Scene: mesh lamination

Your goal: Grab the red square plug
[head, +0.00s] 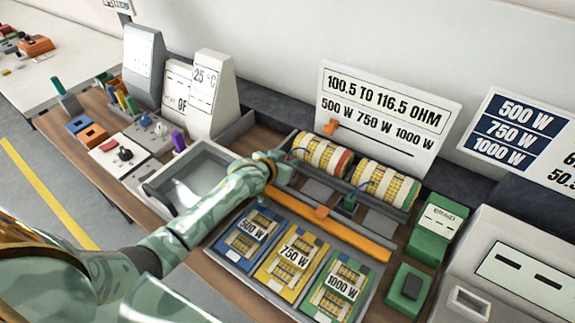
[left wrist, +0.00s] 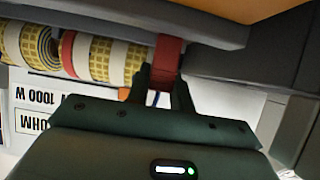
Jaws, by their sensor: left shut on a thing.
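My left gripper (head: 280,168) reaches over the tray at the left end of the mesh rolls. In the left wrist view its two dark fingers (left wrist: 163,88) are shut on the red square plug (left wrist: 169,55), a red block standing between the fingertips. The plug reaches up to a grey edge in that view. In the head view the plug is hidden by my gripper. A mesh roll (head: 320,155) lies just right of the gripper, and a second mesh roll (head: 385,185) lies beyond it. My right gripper is not in view.
A green plug (head: 348,203) with a wire stands below the rolls. An orange bar (head: 330,220) crosses the tray above the blue, yellow and green mesh panels (head: 295,257). Signs (head: 385,110) stand behind.

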